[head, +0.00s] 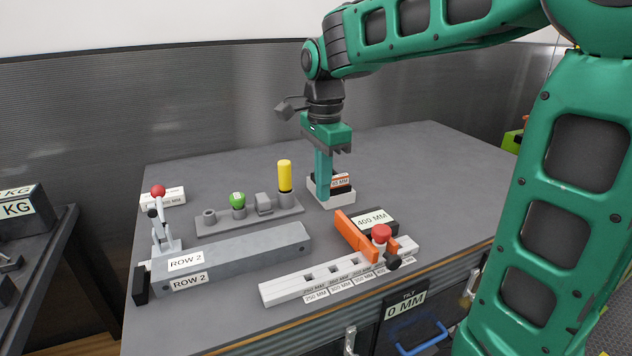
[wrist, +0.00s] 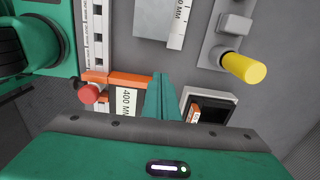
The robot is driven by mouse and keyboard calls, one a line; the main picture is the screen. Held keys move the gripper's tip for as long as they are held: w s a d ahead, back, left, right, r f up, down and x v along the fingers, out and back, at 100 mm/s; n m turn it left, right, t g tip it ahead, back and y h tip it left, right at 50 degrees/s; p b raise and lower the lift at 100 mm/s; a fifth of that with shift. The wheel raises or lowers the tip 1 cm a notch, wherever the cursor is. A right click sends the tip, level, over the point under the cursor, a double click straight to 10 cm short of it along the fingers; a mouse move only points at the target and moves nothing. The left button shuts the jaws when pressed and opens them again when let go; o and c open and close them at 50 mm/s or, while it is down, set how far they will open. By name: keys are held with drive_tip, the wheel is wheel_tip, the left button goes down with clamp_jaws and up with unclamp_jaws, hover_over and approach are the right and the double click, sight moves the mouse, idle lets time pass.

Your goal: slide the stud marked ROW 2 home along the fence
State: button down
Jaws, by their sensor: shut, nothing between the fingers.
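The grey stud (head: 240,257) marked ROW 2 lies on the bench at the front left, with labels on its top and front faces. Its left end is beside a red-knobbed lever clamp (head: 160,220) and a black block. A white slotted rail (head: 300,288) with millimetre labels lies to its right, carrying an orange stop (head: 354,236) with a red knob (head: 381,233). I cannot tell which part is the fence. My gripper (head: 323,198) is shut and empty, pointing down behind the orange stop, apart from the stud. Its fingers (wrist: 160,78) also show in the wrist view.
A white tray (head: 334,201) with dark labelled blocks stands close to my fingers. A grey rack (head: 248,217) with a green knob and yellow pin (head: 285,175) stands behind the stud. The bench's back is clear.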

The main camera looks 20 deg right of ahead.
sight(298, 223)
wheel_tip(298, 223, down, 7)
drive_tip(key=shift+s+r, duration=0.1)
drive_tip(key=shift+r, duration=0.1)
drive_tip(key=shift+a, duration=1.95)
drive_tip(key=shift+a, duration=1.05)
drive_tip(key=shift+r, duration=0.1)
drive_tip(key=d, duration=0.4)
drive_tip(key=shift+d+r, duration=0.2)
drive_tip(key=shift+r, duration=0.1)
wheel_tip(298, 223, up, 9)
drive_tip(key=shift+r, duration=0.15)
